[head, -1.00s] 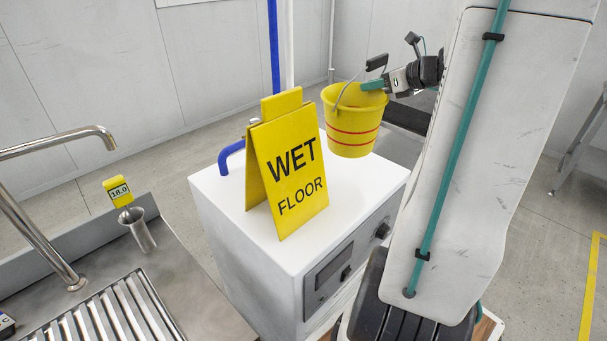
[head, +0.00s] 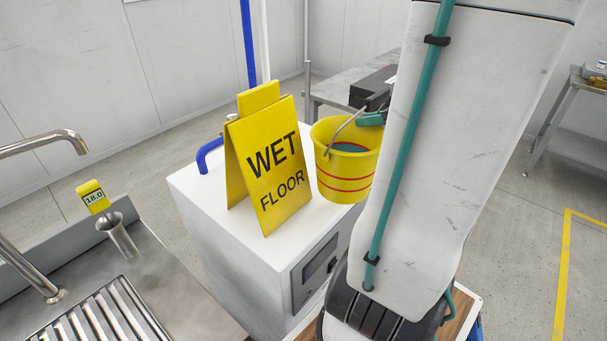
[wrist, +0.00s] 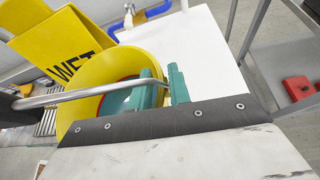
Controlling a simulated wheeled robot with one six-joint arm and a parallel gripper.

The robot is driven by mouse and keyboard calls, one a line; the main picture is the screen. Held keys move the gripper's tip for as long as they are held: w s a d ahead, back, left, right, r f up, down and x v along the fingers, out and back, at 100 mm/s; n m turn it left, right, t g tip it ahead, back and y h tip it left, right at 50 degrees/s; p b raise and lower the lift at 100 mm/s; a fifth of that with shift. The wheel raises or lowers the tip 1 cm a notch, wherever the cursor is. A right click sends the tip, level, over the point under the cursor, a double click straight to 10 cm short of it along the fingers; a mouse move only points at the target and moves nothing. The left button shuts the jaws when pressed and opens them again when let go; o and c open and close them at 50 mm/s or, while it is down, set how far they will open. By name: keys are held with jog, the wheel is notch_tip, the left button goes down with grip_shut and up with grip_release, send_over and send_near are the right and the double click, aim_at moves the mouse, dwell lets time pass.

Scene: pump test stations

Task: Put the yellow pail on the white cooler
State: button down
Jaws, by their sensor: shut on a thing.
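The yellow pail (head: 340,184), with red bands and a grey wire handle, is upright beside the wet floor sign. It appears over the right part of the white cooler (head: 230,243). I cannot tell whether its base touches the cooler's top. My gripper (head: 371,118) has teal fingers shut on the pail's handle at the rim's far right; my arm hides part of it. In the wrist view, my gripper (wrist: 166,88) closes around the handle bar, with the pail (wrist: 82,98) behind it and the cooler's white top (wrist: 200,45) beyond.
A yellow wet floor sign (head: 272,170) stands on the cooler, close to the pail's left. A blue pipe (head: 207,153) is behind it. A steel sink (head: 170,290) with taps is at left. A grey table (head: 340,88) with a dark box is behind.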

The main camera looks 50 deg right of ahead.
jog(key=shift+w+a+f, duration=0.1)
jog(key=shift+w+a, duration=0.05)
jog(key=shift+w, duration=0.1)
jog(key=w+d+f, duration=0.5)
jog(key=w+d, duration=0.4)
jog(key=w, duration=0.3)
jog(key=shift+w, duration=0.35)
jog(key=shift+f, duration=0.1)
jog(key=c, duration=1.3)
grip_release()
jog(key=shift+a, duration=0.1)
